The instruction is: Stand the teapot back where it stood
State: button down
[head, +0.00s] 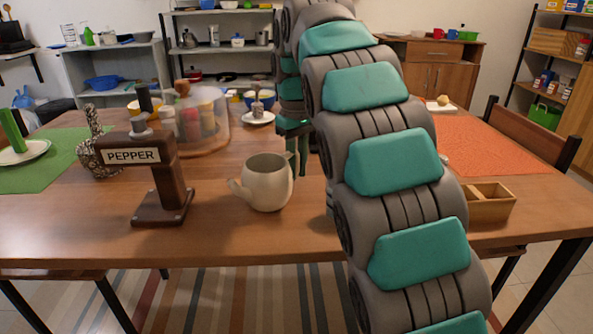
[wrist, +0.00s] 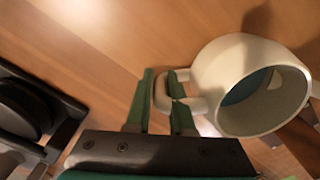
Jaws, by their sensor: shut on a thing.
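The cream teapot (head: 267,183) is upright at the middle of the table in the head view, open at the top, with its spout to the left. My gripper (head: 293,128) comes down behind it and is partly hidden. In the wrist view the teapot (wrist: 228,75) is at the right, and my gripper's green fingers (wrist: 160,98) are shut on its handle (wrist: 162,90), one on each side of the handle's outer bar. I cannot tell whether its base touches the table.
The wooden table (head: 80,235) has a brown PEPPER dispenser (head: 160,170) left of the teapot. A clear domed container (head: 203,125) and a plate with a small dispenser (head: 257,117) stand behind. A wooden box (head: 487,207) is at the right. The table front is clear between dispenser and teapot.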

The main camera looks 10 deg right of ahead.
jog(key=shift+f, duration=0.1)
jog(key=c, duration=0.8)
grip_release()
